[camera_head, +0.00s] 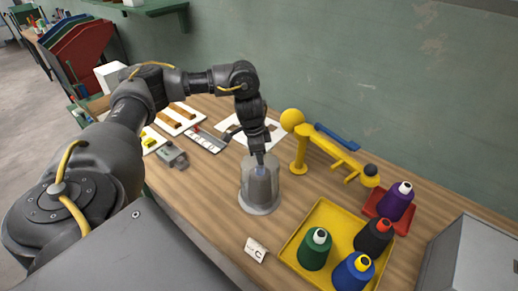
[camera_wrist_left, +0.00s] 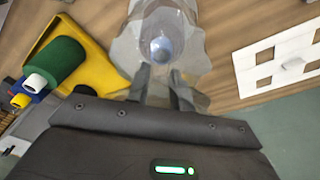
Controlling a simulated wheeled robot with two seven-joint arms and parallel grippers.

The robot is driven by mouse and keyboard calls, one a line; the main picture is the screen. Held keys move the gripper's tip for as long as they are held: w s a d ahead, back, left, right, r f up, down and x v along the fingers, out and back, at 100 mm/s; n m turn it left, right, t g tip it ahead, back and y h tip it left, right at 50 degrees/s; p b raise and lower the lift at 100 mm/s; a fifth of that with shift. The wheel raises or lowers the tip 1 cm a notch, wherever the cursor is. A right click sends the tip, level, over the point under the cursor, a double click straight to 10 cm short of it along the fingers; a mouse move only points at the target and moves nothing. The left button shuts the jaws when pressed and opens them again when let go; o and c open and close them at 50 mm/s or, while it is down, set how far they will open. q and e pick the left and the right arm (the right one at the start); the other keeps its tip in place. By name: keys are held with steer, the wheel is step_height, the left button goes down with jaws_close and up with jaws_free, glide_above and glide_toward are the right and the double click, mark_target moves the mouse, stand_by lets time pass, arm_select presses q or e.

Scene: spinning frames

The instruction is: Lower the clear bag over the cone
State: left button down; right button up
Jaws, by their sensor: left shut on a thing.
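The clear bag (camera_head: 246,190) hangs upright under my left gripper (camera_head: 260,157), near the middle of the table. A grey cone (camera_head: 262,188) with a pale blue tip shows through its film, so the bag surrounds at least most of it. I cannot tell whether the bag's lower edge touches the table. My left gripper is shut on the top of the bag, just above the cone's tip. In the left wrist view, the bag (camera_wrist_left: 194,40) spreads beyond the fingers (camera_wrist_left: 160,88), with the cone's round blue tip (camera_wrist_left: 162,48) inside. My right gripper is out of view.
A yellow tray (camera_head: 292,246) with green, blue and black cones stands at the front right. A purple cone (camera_head: 397,202) stands on a red tray behind it. A yellow stand (camera_head: 299,152) with an arm is right of the bag. A label card (camera_head: 255,250) lies in front.

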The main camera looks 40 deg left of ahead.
arm_select(q)
steer(key=c, duration=0.6)
jaws_free()
step_height(320, 180, up, 8)
steer(key=p, duration=0.8)
stand_by(0.3)
